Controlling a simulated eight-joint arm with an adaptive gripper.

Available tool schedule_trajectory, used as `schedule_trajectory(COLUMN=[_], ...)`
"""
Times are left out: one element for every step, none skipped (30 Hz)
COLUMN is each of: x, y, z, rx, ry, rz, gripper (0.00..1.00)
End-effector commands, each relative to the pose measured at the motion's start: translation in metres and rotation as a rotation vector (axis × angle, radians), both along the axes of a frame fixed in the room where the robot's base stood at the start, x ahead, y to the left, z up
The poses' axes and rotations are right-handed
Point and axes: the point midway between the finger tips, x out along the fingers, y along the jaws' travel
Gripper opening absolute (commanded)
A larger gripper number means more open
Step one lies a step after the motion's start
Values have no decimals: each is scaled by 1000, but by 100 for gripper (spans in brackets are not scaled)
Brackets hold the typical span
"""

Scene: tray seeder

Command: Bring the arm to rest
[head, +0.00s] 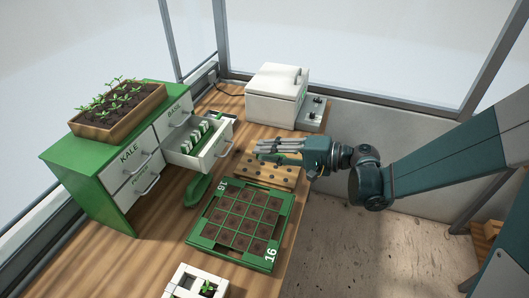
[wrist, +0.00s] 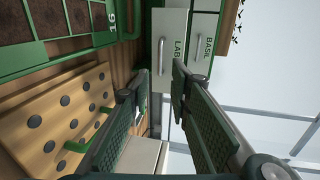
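My gripper (head: 262,148) is held level over the pegged wooden board, with its fingers pointing left toward the open drawer. In the wrist view my gripper (wrist: 154,84) has its two fingers apart, and I see nothing held between them. My arm reaches in from the right side. The wooden board (head: 255,174) lies below the gripper; it also shows in the wrist view (wrist: 60,112) with dark round spots. A green handle-like part (wrist: 85,140) shows near that board, close to one finger; whether they touch I cannot tell.
The green cabinet (head: 82,178) has an open drawer (head: 207,155) holding green and white pieces. A planter of seedlings (head: 122,112) stands on top. A green seeding tray (head: 272,262), a white holder (head: 178,281), a curved green object (head: 197,191) and a white lidded box (head: 272,100) share the bench.

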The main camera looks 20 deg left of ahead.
Motion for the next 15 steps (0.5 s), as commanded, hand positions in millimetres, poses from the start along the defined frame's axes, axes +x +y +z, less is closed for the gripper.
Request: schedule_trajectory(x=[0,0,0,0,0,0,0,0,0,0,0,0,0,-1,-1], y=[0,0,0,0,0,0,0,0,0,0,-1,-1,-2,-3,-5], z=[0,0,0,0,0,0,0,0,0,0,0,1,1,1,2], rx=[0,0,0,0,0,0,0,0,-1,-2,-3,-6,-9,-13,-19], ry=[0,0,0,0,0,0,0,0,0,0,-1,-2,-3,-4,-7], rz=[0,0,0,0,0,0,0,0,0,-1,-2,-3,-4,-6,-10], gripper=[21,21,21,21,21,21,21,21,21,21,21,21,21,21,21])
